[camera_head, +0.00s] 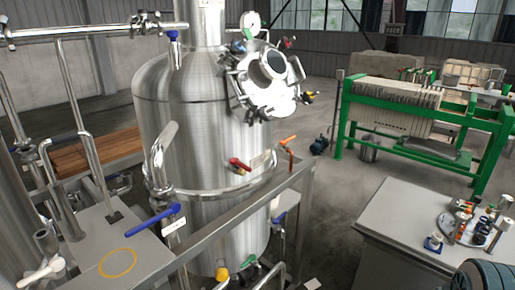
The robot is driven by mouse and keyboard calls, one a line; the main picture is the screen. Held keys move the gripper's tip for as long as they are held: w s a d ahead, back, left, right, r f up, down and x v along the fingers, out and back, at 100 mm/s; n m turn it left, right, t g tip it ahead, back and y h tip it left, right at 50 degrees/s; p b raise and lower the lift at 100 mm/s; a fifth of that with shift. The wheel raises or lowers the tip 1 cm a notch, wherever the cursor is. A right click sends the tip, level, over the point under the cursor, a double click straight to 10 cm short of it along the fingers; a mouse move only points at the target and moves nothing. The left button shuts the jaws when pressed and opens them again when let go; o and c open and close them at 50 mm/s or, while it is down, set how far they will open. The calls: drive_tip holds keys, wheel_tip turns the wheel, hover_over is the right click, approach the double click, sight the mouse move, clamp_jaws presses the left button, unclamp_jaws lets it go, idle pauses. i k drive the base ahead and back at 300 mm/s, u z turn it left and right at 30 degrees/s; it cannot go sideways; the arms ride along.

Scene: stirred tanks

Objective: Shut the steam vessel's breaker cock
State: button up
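A large shiny steel vessel (200,130) stands in the middle, with a round hatch (268,85) on its upper right side. Several coloured cock handles are around it, and I cannot tell which is the breaker cock. A long blue lever (155,220) with a white tag lies at the front left. A red handle (240,163) and an orange handle (287,142) stick out at the right side. A small blue-handled cock (173,38) hangs from the top pipe. A yellow knob (221,273) and a green handle (250,265) are at the bottom. My gripper is not in view.
A steel rail (240,215) runs in front of the vessel. A grey top with a yellow ring (118,263) and a white handle (42,270) are at lower left. A grey table (400,225) with small fittings stands at right. A green-framed press (410,120) is behind it. Open floor lies between.

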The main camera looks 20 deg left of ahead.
sight(243, 166)
drive_tip(key=i, duration=0.25)
drive_tip(key=u, duration=1.3)
drive_tip(key=i, duration=0.5)
drive_tip(key=u, duration=0.25)
drive_tip(key=k, duration=0.45)
drive_tip(key=u, duration=0.5)
drive_tip(key=k, duration=0.8)
drive_tip(key=z, duration=0.35)
drive_tip(key=i, duration=0.55)
drive_tip(key=z, duration=0.8)
drive_tip(key=i, duration=0.85)
drive_tip(key=u, duration=0.3)
